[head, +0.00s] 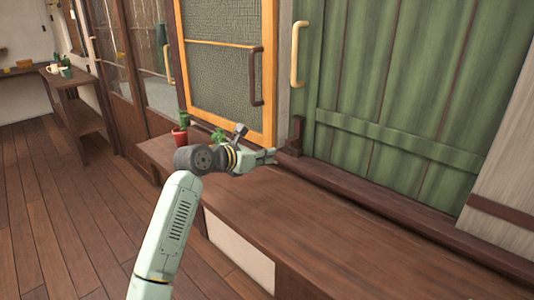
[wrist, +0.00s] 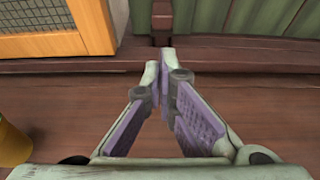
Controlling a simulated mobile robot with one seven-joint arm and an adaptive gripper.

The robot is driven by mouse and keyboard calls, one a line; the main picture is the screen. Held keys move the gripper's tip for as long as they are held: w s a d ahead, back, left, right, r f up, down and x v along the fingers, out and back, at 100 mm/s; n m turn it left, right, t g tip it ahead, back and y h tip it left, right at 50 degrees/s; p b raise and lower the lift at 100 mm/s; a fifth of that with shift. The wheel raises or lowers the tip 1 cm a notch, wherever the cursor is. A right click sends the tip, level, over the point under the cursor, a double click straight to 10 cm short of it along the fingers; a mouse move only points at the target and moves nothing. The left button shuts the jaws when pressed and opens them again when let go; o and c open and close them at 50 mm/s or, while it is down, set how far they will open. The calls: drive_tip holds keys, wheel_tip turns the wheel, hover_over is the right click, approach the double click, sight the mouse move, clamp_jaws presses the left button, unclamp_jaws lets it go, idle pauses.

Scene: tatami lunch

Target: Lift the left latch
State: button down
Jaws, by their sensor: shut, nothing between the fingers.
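A dark brown wooden latch (head: 295,135) stands upright at the lower left corner of the green door (head: 390,100), beside the orange-framed screen door (head: 268,75). It appears in the wrist view as a dark upright piece (wrist: 162,22) at the top, just beyond my fingertips. My gripper (head: 270,156) is low over the wooden ledge, close in front of the latch. In the wrist view my gripper (wrist: 158,66) has its fingers together with nothing between them. Whether the fingertips touch the latch or sill cannot be told.
A red potted plant (head: 180,132) and a smaller green plant (head: 218,136) stand on the ledge (head: 300,215) left of my gripper. A dark sill (head: 400,215) runs along the doors. The ledge to the right is clear. A table (head: 72,95) stands far left.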

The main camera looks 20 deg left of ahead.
sight(287, 142)
drive_tip(key=p+x, duration=0.2)
drive_tip(key=x, duration=0.5)
drive_tip(key=shift+w, duration=0.2)
drive_tip(key=shift+r+p, duration=0.3)
drive_tip(key=shift+r, duration=1.7)
drive_tip(key=shift+s, duration=0.1)
